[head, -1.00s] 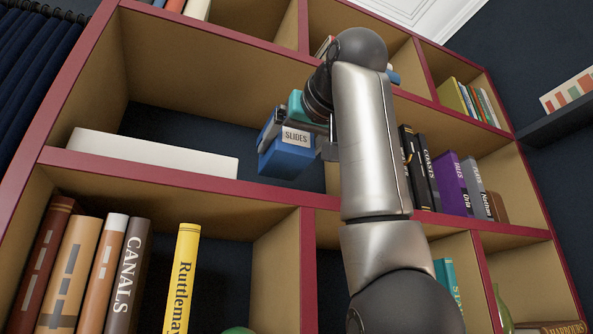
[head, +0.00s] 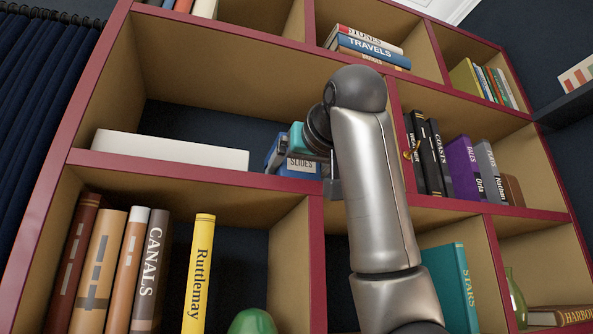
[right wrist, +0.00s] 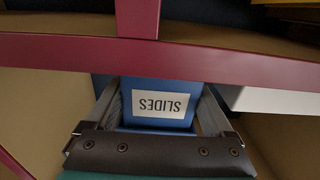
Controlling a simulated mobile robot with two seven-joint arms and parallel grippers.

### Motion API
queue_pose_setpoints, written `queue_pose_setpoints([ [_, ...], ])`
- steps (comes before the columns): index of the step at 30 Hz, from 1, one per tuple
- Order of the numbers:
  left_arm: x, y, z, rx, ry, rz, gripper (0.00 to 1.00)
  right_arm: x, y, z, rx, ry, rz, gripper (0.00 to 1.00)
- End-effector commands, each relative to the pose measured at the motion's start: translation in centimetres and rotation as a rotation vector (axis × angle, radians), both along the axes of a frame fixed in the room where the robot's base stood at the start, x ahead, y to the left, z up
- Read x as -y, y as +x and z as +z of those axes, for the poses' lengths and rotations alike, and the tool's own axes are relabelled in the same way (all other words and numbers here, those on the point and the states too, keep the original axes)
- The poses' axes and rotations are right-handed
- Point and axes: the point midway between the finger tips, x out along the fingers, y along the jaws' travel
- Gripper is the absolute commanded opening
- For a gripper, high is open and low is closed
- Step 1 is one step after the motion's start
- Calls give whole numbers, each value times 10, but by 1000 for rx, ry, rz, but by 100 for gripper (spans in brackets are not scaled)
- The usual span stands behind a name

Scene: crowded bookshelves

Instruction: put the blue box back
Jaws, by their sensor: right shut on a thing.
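The blue box (head: 300,171) with a white label reading SLIDES is in the wide upper compartment in the head view, at its right part. In the right wrist view the blue box (right wrist: 160,102) shows upside down between the two fingers. My right gripper (head: 305,158) is shut on it, with a finger along each side. The front edge of the shelf board hides the box's lower part in the head view, so I cannot tell whether it touches the board. My left gripper is in neither view.
A long white box (head: 170,150) lies left of the blue box on the same shelf, with a gap between. The red shelf edge (head: 200,176) runs just below. Dark books (head: 425,150) stand in the compartment to the right.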

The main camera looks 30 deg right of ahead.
Motion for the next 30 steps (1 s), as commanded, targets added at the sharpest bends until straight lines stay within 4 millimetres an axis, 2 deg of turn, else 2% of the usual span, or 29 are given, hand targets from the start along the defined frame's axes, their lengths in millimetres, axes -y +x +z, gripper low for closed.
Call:
queue_pose_setpoints([
  [2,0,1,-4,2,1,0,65,0,-1,-3,2,1,0,52],
  [3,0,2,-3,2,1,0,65,0,0,-3,0,1,0,91],
  [6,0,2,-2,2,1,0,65,0,0,-2,0,1,0,100],
  [17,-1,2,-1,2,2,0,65,0,-4,2,3,0,0,100],
  [20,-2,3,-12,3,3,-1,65,-5,-21,-1,6,0,1,100],
  [30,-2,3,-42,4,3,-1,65,-23,-95,-1,5,0,0,100],
])
